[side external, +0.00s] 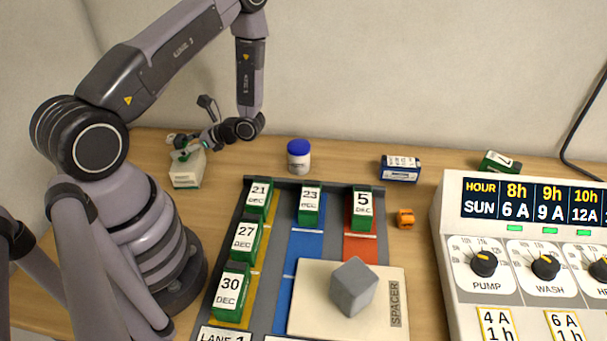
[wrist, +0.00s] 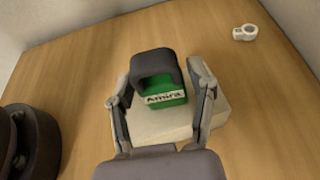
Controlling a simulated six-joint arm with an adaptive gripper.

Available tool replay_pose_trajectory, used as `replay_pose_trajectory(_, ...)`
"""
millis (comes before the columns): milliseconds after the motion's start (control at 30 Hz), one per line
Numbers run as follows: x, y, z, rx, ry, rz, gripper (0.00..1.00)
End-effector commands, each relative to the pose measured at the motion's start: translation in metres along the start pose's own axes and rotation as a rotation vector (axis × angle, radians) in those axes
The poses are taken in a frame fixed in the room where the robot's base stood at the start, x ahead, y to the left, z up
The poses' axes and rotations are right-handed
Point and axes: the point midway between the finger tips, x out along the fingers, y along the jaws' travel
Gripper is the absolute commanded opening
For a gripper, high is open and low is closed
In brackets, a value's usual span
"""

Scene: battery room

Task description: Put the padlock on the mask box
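The padlock (wrist: 166,88) has a green body, a dark shackle and a label reading "Amira". It also shows small and partly covered in the side view (side external: 183,154). It appears to rest on top of the white mask box (wrist: 150,130), which stands at the back left of the table in the side view (side external: 187,178). My gripper (wrist: 160,95) is over the box, with one finger on each side of the padlock and gaps visible between fingers and padlock. In the side view my gripper (side external: 192,147) partly hides the padlock.
A small white object (wrist: 245,33) lies beyond the box. A blue-capped jar (side external: 299,157), a blue-and-white box (side external: 400,168) and an orange item (side external: 405,219) stand right of it. A lane board (side external: 275,182) with green dated blocks fills the middle. A control panel (side external: 452,200) stands right.

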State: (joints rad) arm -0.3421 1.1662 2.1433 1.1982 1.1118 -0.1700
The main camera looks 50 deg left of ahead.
Motion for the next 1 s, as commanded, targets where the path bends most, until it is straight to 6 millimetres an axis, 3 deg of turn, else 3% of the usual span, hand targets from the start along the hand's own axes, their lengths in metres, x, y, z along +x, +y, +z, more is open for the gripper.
replay_pose_trajectory(467, -0.006, 0.000, 0.003, 0.000, 0.000, -0.002, 0.68)
replay_pose_trajectory(1000, -0.109, 0.000, 0.003, -0.002, 0.002, -0.003, 0.68)
